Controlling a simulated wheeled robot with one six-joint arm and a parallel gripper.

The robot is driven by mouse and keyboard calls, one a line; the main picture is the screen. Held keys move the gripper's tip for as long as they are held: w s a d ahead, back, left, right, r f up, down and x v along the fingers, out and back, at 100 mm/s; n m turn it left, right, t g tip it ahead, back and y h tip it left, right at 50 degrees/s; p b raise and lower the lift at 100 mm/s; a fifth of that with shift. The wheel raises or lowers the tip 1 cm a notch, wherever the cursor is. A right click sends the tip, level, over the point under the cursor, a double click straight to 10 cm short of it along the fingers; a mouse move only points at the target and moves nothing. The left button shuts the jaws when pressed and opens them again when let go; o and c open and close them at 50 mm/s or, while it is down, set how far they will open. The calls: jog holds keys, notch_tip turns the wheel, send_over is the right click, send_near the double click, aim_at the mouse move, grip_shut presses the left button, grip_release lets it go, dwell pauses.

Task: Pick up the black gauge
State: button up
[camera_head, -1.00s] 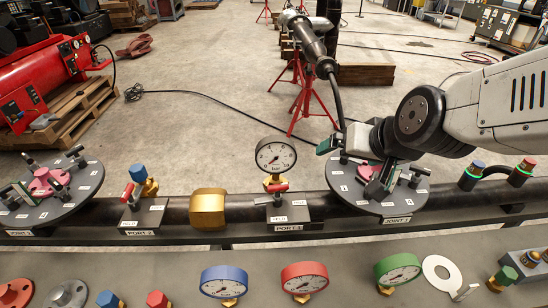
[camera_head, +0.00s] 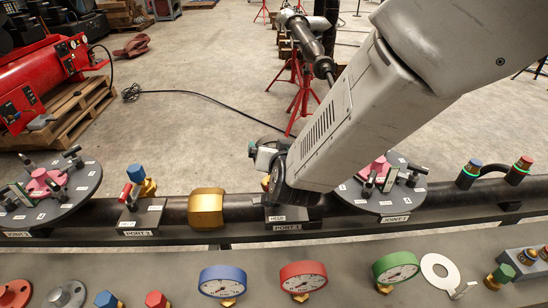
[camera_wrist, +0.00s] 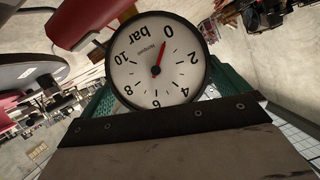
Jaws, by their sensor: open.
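The black gauge (camera_wrist: 157,62) shows large in the wrist view, with a black rim and a white dial marked "bar" seen upside down. Its red needle points near 0. My gripper (camera_wrist: 160,88) is open, with green fingers on either side of the gauge's lower part in that view. I cannot tell whether they touch it. In the head view my arm hides the gauge's dial above the PORT 1 block (camera_head: 288,213). Part of my gripper (camera_head: 266,152) shows there, at the left of my arm's end.
Blue (camera_head: 222,281), red (camera_head: 303,276) and green (camera_head: 396,267) gauges stand on the front bench. A brass hex fitting (camera_head: 206,209) is on the pipe left of PORT 1. A round clamp plate (camera_head: 400,205) marked JOINT 1 is close on the right.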

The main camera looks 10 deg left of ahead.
jog(key=x, duration=0.2)
jog(key=shift+w+f, duration=0.15)
jog(key=shift+w, duration=0.15)
jog(key=c, duration=0.9)
